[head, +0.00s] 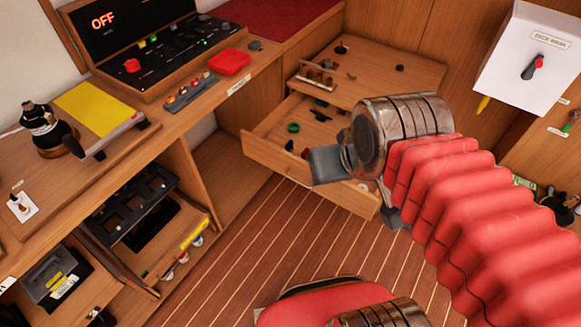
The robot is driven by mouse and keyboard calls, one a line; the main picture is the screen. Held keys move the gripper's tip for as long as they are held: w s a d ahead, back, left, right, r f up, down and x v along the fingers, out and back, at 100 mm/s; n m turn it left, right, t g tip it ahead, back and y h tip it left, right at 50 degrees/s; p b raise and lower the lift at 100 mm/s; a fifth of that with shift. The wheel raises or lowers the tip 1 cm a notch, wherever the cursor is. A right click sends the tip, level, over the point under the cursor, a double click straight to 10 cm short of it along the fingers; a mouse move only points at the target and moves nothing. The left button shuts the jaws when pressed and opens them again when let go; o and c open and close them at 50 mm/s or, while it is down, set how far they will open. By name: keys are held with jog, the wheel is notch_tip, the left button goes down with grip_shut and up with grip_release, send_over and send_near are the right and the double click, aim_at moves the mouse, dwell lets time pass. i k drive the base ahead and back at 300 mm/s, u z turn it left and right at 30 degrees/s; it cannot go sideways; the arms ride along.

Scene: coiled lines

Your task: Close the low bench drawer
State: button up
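The low bench drawer (268,156) is wooden and stands pulled out below the low bench top (410,75) in the middle of the head view. Small loose items lie in it, among them a green ring (293,127). My gripper (350,185) is over the right part of the drawer, close to its front panel. One grey finger shows at the left of my wrist and another grey part shows below it. My wrist and red sleeved arm hide the drawer's right side. I cannot tell whether the gripper touches the drawer or how far its jaws are apart.
A striped wooden floor (235,255) lies clear in front of the drawer. A long counter (215,95) runs along the left, with a control panel (150,50) reading OFF. Open shelves (150,215) sit below it. A white switch box (525,60) is at upper right.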

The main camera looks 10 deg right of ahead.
aim_at(266, 144)
jog(key=u, duration=0.05)
jog(key=i, duration=1)
jog(key=u, duration=0.5)
jog(key=k, duration=1.35)
jog(key=u, duration=0.7)
jog(key=i, duration=1.35)
jog(key=u, duration=0.45)
